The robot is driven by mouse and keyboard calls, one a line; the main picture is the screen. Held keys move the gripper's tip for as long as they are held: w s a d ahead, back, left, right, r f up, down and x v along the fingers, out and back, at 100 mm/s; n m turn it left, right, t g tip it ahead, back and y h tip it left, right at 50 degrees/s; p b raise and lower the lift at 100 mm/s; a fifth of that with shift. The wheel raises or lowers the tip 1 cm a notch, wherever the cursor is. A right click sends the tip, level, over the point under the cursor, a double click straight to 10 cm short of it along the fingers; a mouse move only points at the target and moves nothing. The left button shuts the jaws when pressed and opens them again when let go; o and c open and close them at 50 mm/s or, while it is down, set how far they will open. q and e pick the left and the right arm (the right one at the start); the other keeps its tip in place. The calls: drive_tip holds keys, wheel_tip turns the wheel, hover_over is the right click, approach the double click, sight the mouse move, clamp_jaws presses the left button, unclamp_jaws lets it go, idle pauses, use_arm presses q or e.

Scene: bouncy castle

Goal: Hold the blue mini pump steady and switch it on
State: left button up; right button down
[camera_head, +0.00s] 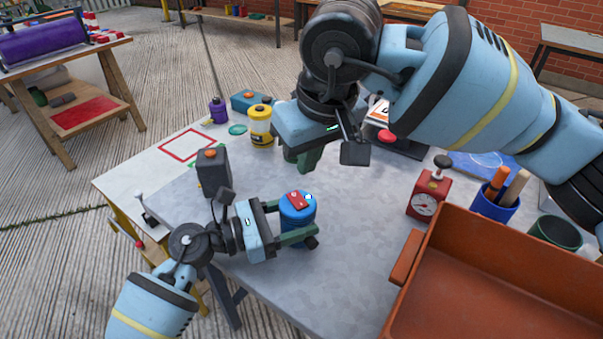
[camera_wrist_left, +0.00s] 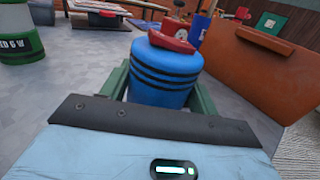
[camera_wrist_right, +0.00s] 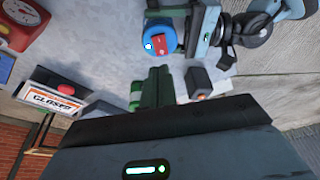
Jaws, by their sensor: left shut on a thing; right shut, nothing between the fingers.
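The blue mini pump (camera_head: 297,212) stands upright on the grey table top. It has a red switch (camera_head: 297,199) on top with a small light spot beside it. My left gripper (camera_head: 303,222) is shut on the pump, with green fingers on either side of its body. In the left wrist view the pump (camera_wrist_left: 163,78) shows dark bands and the tilted red switch (camera_wrist_left: 171,41). My right gripper (camera_head: 306,160) is shut and empty, above the table and behind the pump. In the right wrist view the pump (camera_wrist_right: 160,38) lies beyond its closed fingers (camera_wrist_right: 157,85).
An orange-brown tray (camera_head: 407,258) fills the front right. A red gauge box (camera_head: 428,193) and a blue pen cup (camera_head: 495,205) stand behind it. A grey box with an orange button (camera_head: 212,172) stands left of the pump. A yellow bottle (camera_head: 260,127) is at the back. The table in front is clear.

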drive_tip(key=v, duration=0.6)
drive_tip(key=shift+s+d, duration=0.3)
drive_tip(key=shift+s, duration=0.15)
drive_tip(key=shift+f, duration=0.1)
use_arm(q)
drive_tip(key=o, duration=1.4)
drive_tip(key=v, duration=1.2)
